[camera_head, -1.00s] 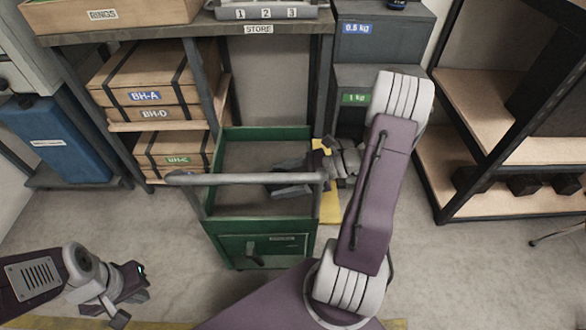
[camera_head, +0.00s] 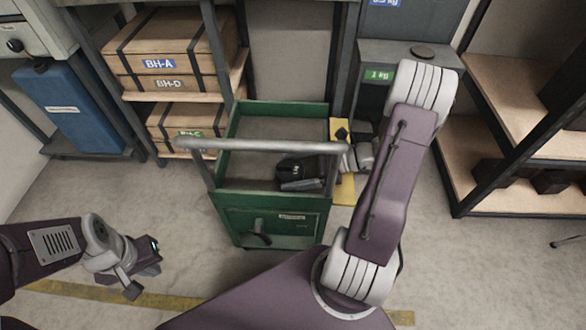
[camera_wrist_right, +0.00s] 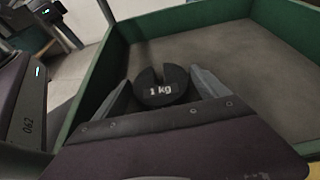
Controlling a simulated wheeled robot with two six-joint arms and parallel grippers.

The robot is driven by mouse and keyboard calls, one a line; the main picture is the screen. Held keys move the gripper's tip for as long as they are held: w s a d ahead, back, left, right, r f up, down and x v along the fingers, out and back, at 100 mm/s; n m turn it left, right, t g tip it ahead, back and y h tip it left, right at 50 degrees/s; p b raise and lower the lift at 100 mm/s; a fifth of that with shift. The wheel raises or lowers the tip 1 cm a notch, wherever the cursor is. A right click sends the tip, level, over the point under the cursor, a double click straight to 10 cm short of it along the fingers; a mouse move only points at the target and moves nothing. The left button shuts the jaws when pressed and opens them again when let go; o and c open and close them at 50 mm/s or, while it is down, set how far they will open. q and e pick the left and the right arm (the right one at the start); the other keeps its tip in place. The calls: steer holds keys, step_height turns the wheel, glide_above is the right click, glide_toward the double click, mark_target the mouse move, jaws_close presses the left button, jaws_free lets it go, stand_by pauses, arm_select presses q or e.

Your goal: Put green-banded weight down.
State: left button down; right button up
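A dark slotted weight marked "1 kg" sits between the two grey fingers of my right gripper (camera_wrist_right: 160,88) in the right wrist view. The fingers touch its sides, and its dark body (camera_wrist_right: 160,95) shows no green band from here. In the head view the weight (camera_head: 291,168) is inside the outline of the green cart's (camera_head: 282,217) open tray, with my right gripper (camera_head: 300,184) at it. I cannot tell whether it touches the tray floor. My left gripper (camera_head: 140,272) is at the lower left, away from the cart, with no object seen in it.
The cart's grey handle bar (camera_head: 262,146) crosses in front of the tray. A grey stand with a green "1 kg" label (camera_head: 379,75) is behind right, with a dark disc (camera_head: 422,52) on top. Crates (camera_head: 165,87) fill the left shelves. Much of the tray is bare.

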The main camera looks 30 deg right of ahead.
steer(key=shift+r, duration=0.15)
steer(key=shift+s+d+r+p, duration=0.1)
steer(key=shift+d+r+p, duration=0.1)
steer(key=shift+r+p, duration=0.1)
steer(key=p+v, duration=0.5)
steer(key=v, duration=0.6)
steer(key=shift+f+p, duration=0.1)
steer(key=shift+p, duration=0.25)
steer(key=shift+s+d, duration=0.15)
steer(key=shift+d, duration=0.05)
